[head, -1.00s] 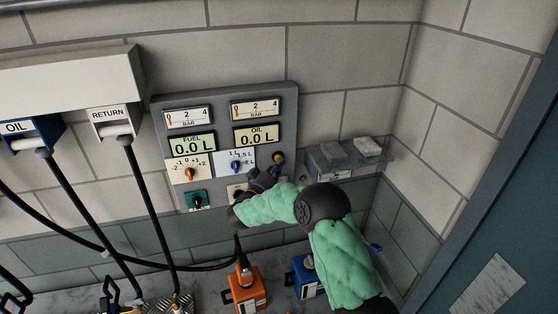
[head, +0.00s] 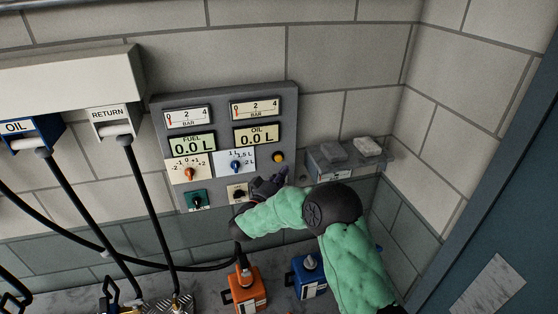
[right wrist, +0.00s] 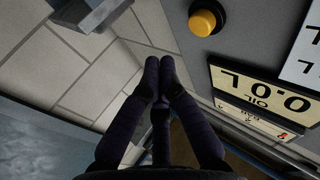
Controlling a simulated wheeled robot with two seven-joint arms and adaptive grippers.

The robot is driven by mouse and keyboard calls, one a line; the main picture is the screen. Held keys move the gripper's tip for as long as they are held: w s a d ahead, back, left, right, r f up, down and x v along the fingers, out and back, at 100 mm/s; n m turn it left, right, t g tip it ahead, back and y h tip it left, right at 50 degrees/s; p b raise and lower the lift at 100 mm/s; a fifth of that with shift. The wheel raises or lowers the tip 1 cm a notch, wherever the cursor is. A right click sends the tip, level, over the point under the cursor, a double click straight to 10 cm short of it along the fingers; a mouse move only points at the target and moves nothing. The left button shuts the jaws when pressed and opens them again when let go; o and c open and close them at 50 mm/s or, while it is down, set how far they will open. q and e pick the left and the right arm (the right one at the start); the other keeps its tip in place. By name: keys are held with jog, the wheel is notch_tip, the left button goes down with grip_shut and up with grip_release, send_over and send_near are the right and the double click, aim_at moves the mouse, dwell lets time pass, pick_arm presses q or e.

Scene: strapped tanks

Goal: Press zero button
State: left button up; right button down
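A round yellow button (head: 278,157) sits at the right side of the grey control panel (head: 222,97). It also shows in the right wrist view (right wrist: 203,22), standing out in a dark collar; I cannot read a zero label on it. My right gripper (head: 283,174) is just below the button in the head view, apart from it. In the right wrist view the fingers of my right gripper (right wrist: 160,68) are together with nothing between them. The fuel display (head: 191,145) and the oil display (head: 257,136) both read 0.0 L. My left gripper is not in view.
An orange knob (head: 190,174), a blue knob (head: 236,167), a green switch plate (head: 197,200) and a black knob (head: 240,195) are near the button. A small shelf (head: 345,166) juts out to the right. Orange (head: 248,291) and blue (head: 309,284) cans stand below.

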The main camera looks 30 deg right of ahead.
jog(key=shift+s+a, duration=0.25)
jog(key=shift+s, duration=0.6)
jog(key=shift+f, duration=0.1)
